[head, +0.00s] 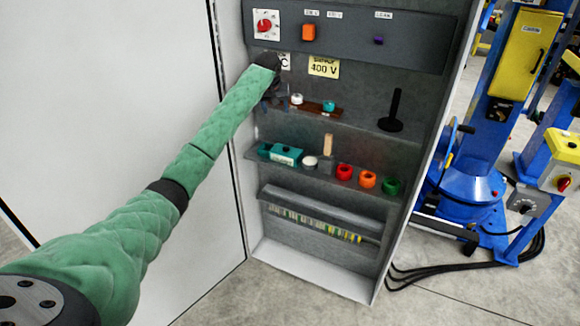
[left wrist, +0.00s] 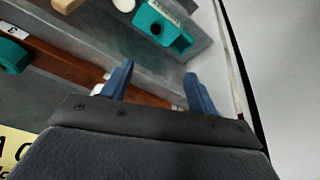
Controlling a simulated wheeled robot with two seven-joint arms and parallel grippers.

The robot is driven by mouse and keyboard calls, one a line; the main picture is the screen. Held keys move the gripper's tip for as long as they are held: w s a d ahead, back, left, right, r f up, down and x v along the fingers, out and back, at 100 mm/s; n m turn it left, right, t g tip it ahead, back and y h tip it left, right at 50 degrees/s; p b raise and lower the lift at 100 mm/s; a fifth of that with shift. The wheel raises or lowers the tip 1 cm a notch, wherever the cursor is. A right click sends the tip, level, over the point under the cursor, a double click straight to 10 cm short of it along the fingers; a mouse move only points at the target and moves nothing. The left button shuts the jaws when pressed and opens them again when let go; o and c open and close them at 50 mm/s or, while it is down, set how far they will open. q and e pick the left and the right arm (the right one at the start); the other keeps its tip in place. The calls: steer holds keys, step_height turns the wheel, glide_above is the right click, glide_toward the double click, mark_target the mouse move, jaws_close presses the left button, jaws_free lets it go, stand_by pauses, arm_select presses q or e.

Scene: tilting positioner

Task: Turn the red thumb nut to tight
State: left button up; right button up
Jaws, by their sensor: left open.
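I cannot make out a red thumb nut for certain in either view. A brown bar (head: 315,108) on the cabinet's upper shelf carries a white nut (head: 296,98) and a teal nut (head: 328,106). The bar (left wrist: 65,70) also crosses the left wrist view, with the teal nut (left wrist: 12,55) at the left edge. My left gripper (head: 270,102) is at the bar's left end and hides that end in the head view. In the left wrist view its blue fingers (left wrist: 158,72) are apart, with nothing clearly between them. My right gripper is not in view.
The lower shelf holds a teal box (head: 285,154) and red (head: 344,172), orange (head: 368,179) and green (head: 390,186) rings. A black stand (head: 392,115) is at the upper shelf's right. The cabinet's left wall is close to my gripper.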

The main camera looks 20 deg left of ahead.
arm_select(q)
steer(key=s+d+f+m+b, duration=0.1)
steer(key=s+d+f, duration=0.2)
steer(key=d+f, duration=0.2)
steer(key=s+d+f+m+b, duration=0.1)
steer(key=s+d+f, duration=0.3)
steer(key=f, duration=0.7)
steer(key=shift+d+f+g+b, duration=0.3)
steer(key=shift+d, duration=0.55)
steer(key=shift+f, duration=0.1)
